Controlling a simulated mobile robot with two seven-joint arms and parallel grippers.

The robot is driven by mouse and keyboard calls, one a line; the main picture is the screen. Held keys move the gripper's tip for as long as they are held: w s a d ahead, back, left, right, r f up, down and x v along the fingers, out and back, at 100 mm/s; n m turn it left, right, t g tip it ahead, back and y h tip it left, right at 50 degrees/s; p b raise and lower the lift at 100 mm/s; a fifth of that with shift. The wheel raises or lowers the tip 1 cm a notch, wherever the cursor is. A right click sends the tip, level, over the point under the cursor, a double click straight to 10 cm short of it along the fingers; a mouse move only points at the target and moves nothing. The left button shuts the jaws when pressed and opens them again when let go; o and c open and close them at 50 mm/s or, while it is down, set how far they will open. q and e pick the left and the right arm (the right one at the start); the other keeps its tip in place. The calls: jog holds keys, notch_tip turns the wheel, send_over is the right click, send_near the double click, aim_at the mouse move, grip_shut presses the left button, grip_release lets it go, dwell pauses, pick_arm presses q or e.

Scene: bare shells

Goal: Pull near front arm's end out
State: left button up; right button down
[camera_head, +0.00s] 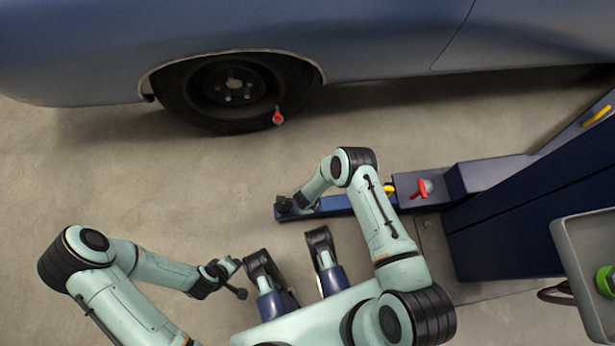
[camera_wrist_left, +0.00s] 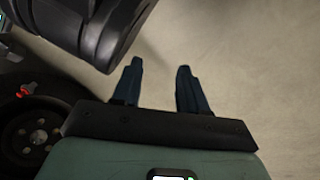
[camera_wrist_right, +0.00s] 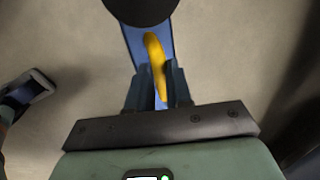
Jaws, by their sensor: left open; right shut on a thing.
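The near front arm (camera_head: 335,206) is a blue beam that reaches left from the lift column over the floor. Its left end has a dark round pad (camera_wrist_right: 140,8) and a yellow handle (camera_wrist_right: 155,62). My right gripper (camera_head: 290,207) is at that end; in the right wrist view its fingers (camera_wrist_right: 157,85) are shut on the yellow handle. In the head view my wrist hides the handle. My left gripper (camera_head: 240,293) is open and empty, low and apart from the arm. Its two fingers (camera_wrist_left: 158,82) show bare floor between them.
The blue lift column (camera_head: 510,225) stands at the right. A red handle (camera_head: 420,187) sits on the arm's base. A blue car (camera_head: 370,35) is above, its front wheel (camera_head: 230,90) near a red-tipped part (camera_head: 278,117). Floor left of the arm's end is clear. A grey box (camera_head: 590,260) stands at far right.

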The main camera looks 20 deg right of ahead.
jog(key=shift+a, duration=0.5)
jog(key=c, duration=1.3)
grip_release()
jog(key=shift+o, duration=1.2)
jog(key=shift+d, duration=0.15)
pick_arm(q)
jog(key=w+d+r+t+p, duration=0.1)
jog(key=w+r+p, duration=0.2)
jog(key=r, duration=0.2)
jog(key=shift+m+g+h, duration=0.3)
jog(key=shift+g+h, duration=0.1)
jog(key=shift+g, duration=0.2)
jog(key=s, duration=0.1)
jog(key=s+d+r+p, duration=0.1)
jog(key=s, duration=0.1)
jog(key=s+d+r+p, duration=0.1)
jog(key=shift+s+d, duration=0.15)
jog(key=shift+s, duration=0.05)
pick_arm(e)
notch_tip(320, 180, up, 13)
jog(key=s, duration=0.2)
jog(key=shift+s+a+r, duration=0.15)
jog(key=shift+s+a, duration=0.1)
